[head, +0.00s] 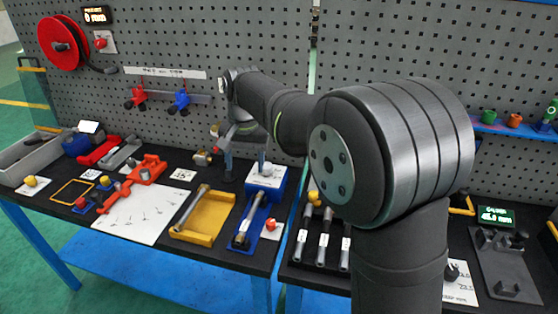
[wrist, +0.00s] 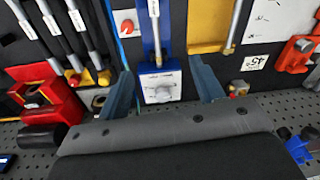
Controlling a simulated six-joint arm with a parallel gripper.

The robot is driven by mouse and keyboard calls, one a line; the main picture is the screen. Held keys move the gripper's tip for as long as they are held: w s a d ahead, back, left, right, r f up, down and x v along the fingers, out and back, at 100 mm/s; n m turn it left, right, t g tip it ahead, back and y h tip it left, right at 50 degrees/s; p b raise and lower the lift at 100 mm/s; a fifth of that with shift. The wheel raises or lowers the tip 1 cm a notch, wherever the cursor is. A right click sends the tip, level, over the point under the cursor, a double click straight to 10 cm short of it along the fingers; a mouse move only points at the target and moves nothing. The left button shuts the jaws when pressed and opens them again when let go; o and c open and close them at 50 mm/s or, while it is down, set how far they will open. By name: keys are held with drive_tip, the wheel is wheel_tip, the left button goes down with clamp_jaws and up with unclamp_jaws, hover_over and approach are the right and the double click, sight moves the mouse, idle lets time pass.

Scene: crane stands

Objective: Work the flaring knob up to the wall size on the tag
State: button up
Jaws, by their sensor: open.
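A blue fixture (head: 278,190) with a white top plate stands at the middle of the bench. In the wrist view its white plate (wrist: 150,97) has a small grey knob (wrist: 160,88) and scale marks too small to read. A metal tube (wrist: 155,30) lies in line with the fixture on a blue cradle. My gripper (wrist: 162,72) is open, with one finger on each side of the fixture and apart from the knob.
A yellow tray (head: 222,232) with another tube (head: 190,208) lies left of the fixture. A red button (head: 270,225) sits by the cradle. The pegboard (head: 200,40) rises behind. A lit display (head: 495,217) stands far right.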

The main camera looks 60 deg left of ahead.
sight(267, 165)
drive_tip(key=w+a+r+n+y, duration=0.1)
drive_tip(key=w+a+n+y, duration=0.1)
drive_tip(key=w+a+n, duration=0.3)
drive_tip(key=w+a+r+n+y, duration=0.1)
drive_tip(key=w+n, duration=0.1)
drive_tip(key=w, duration=0.5)
drive_tip(key=x, duration=1.7)
drive_tip(key=shift+w+a, duration=0.3)
drive_tip(key=shift+w, duration=0.1)
drive_tip(key=c, duration=1)
drive_tip(key=shift+o, duration=0.2)
drive_tip(key=shift+y, duration=0.3)
